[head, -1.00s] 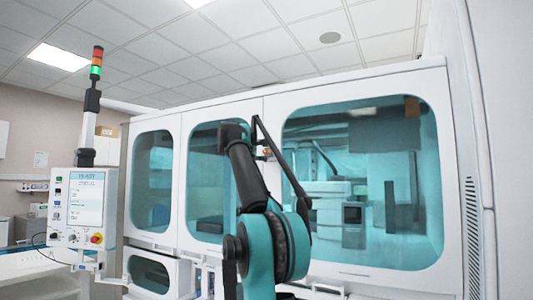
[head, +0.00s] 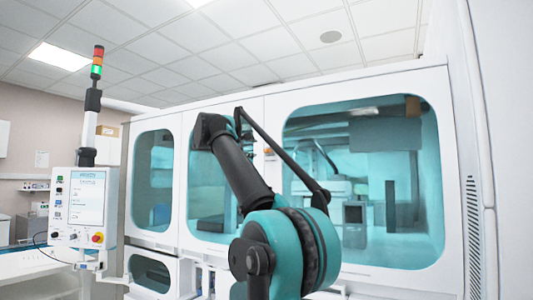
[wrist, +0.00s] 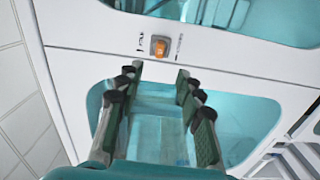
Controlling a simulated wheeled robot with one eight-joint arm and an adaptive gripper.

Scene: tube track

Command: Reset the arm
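My gripper (wrist: 158,80) shows in the wrist view with its two green-padded fingers apart and nothing between them. It is open and faces the white machine front, with a teal window behind the fingers. In the head view my teal and black arm (head: 285,245) rises from the bottom middle and folds in front of the machine. My gripper cannot be made out in the head view.
A large white enclosed machine (head: 275,105) with teal windows spans the view. A control panel (head: 90,207) under a signal tower (head: 97,70) stands at the left. An orange button (wrist: 159,46) is on the machine front beyond my fingers.

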